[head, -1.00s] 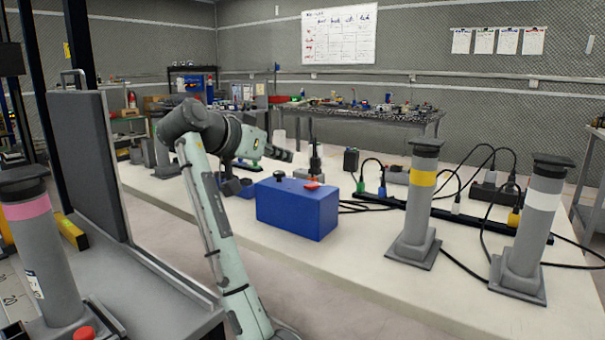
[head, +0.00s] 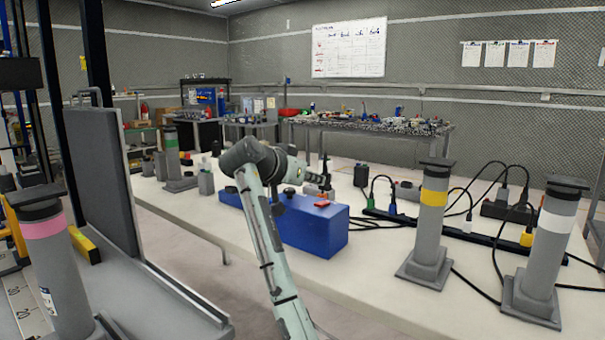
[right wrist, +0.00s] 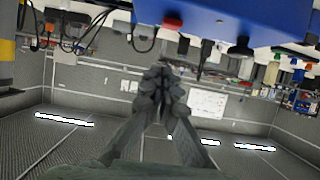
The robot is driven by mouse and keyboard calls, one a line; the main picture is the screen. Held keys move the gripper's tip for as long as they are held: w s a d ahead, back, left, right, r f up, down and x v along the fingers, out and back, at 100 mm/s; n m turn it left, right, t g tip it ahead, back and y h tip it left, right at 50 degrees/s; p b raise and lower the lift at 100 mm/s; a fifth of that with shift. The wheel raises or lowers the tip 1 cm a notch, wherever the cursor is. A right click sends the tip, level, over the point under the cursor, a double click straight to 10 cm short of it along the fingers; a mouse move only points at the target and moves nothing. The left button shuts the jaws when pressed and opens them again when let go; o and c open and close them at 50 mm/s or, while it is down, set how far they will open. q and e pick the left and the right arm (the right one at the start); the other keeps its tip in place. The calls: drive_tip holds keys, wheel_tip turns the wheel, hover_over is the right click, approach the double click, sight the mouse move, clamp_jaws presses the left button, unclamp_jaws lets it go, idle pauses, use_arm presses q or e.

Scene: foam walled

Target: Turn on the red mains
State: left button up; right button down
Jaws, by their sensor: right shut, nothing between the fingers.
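A blue box (head: 312,236) stands on the pale bench, with a red switch (head: 322,203) and a black knob (head: 290,191) on its top. The red switch (right wrist: 172,22) also shows in the right wrist view, at the top, against the upside-down blue box (right wrist: 235,14). My right gripper (head: 318,181) is above and behind the box top in the head view, small and partly mixed with dark objects behind. In the right wrist view its fingers (right wrist: 163,82) are shut and empty, apart from the switch in the picture; the exact gap is unclear. My left gripper is out of view.
Grey posts with a yellow band (head: 434,198) and a white band (head: 558,213) stand right of the box. A black power strip (head: 480,238) with plugs and loose cables runs behind them. A lower blue object (head: 230,198) lies left of the box.

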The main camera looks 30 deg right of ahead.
sight(315, 212)
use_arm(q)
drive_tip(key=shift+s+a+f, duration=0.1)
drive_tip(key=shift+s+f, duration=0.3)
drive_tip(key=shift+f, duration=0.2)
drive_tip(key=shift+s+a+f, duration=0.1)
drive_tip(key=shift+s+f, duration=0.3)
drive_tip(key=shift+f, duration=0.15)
use_arm(e)
drive_tip(key=shift+d+f, duration=0.15)
drive_tip(key=shift+f, duration=2.05)
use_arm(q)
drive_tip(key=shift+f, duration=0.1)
use_arm(e)
drive_tip(key=shift+f, duration=0.1)
use_arm(q)
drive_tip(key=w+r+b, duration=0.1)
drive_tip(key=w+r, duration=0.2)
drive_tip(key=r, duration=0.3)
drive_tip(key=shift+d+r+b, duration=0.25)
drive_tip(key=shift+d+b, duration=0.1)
drive_tip(key=shift+b, duration=0.05)
use_arm(e)
drive_tip(key=shift+f+h, duration=0.4)
drive_tip(key=shift+h, duration=0.2)
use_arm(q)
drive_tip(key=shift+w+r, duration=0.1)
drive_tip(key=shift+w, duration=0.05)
